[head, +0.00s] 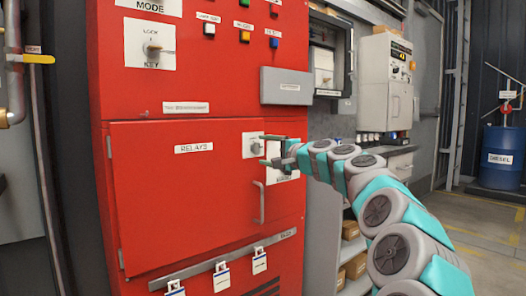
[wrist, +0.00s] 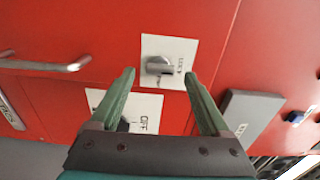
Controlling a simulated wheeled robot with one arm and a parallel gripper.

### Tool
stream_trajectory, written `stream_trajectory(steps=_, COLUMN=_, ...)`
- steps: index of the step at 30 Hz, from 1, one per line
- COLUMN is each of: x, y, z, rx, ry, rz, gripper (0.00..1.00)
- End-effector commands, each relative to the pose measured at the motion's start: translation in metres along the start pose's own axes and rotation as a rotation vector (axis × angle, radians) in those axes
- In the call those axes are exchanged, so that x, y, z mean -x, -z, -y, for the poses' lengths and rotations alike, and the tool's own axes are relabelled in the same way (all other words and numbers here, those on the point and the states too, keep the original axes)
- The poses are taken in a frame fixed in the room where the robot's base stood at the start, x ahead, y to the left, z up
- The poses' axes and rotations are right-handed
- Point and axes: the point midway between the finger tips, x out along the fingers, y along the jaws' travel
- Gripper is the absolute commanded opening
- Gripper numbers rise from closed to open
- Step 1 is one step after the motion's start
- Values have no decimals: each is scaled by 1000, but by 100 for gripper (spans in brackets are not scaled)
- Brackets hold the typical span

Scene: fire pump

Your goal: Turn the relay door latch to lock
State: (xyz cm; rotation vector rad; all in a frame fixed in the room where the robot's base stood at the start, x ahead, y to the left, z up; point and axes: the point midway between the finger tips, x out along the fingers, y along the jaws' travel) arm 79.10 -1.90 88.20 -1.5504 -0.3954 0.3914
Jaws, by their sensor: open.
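The red relay door (head: 165,215), labelled RELAYS, looks closed in the head view. The latch (wrist: 160,66) is a grey knob on a white plate near the door's upper right corner. The plate (head: 249,145) also shows in the head view, close to my fingertips. My gripper (head: 264,150) reaches in from the right. In the wrist view my gripper (wrist: 159,76) is open and empty, with its green fingers on either side of the latch. I cannot tell whether they touch it. The lettering on the latch plate is too small to read surely.
A door handle (head: 260,203) stands out below the latch. A second white plate marked OFF (wrist: 145,122) is partly behind my gripper. A grey box (head: 286,86) juts out above. A key switch (head: 152,48) is at upper left. Tags hang from a bar (head: 222,266) below.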

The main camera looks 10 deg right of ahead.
Motion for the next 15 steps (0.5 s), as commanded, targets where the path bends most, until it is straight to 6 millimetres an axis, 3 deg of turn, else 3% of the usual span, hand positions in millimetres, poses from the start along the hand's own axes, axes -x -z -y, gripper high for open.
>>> stream_trajectory(steps=9, x=42, y=0, z=0, rx=-2, ry=1, rz=0, gripper=80)
stream_trajectory(steps=15, x=57, y=1, z=1, rx=0, ry=2, rz=-2, gripper=80)
